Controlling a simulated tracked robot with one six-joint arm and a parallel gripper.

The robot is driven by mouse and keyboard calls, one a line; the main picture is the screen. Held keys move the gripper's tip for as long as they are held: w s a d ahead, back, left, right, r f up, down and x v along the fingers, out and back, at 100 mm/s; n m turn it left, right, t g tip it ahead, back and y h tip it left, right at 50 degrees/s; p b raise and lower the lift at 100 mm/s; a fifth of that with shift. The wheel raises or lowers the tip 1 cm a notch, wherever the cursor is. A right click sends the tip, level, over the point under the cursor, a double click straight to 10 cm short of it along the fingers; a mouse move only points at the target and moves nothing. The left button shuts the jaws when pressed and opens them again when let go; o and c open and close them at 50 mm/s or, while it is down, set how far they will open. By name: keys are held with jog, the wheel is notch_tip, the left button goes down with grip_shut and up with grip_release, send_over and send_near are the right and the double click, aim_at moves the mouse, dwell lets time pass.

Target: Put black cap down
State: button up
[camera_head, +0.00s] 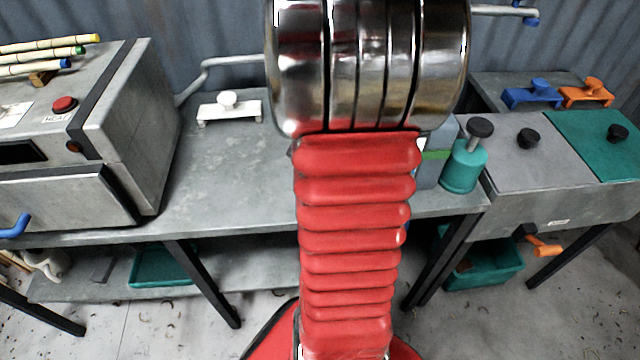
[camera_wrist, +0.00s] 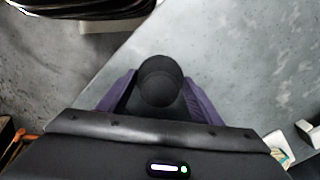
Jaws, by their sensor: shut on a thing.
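The black cap (camera_wrist: 160,80) shows in the wrist view as a round dark thing between the two purple fingers of my gripper (camera_wrist: 160,98). The fingers are shut on its left and right sides. Its underside is hidden, and I cannot tell how high it is above the grey surface below. In the head view my own arm fills the middle and hides both the gripper and the cap.
The grey workbench (camera_head: 225,160) has bare room left of my arm. A white clamp piece (camera_head: 230,112) stands at its back. A grey box with a red button (camera_head: 65,105) is at left. A teal canister (camera_head: 465,170) with a black knob stands at right, beside lidded tanks (camera_head: 525,160).

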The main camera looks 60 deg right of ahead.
jog(key=o, duration=1.1)
notch_tip(320, 180, up, 12)
jog(key=shift+r, duration=0.1)
jog(key=shift+a, duration=0.1)
dwell(0.6)
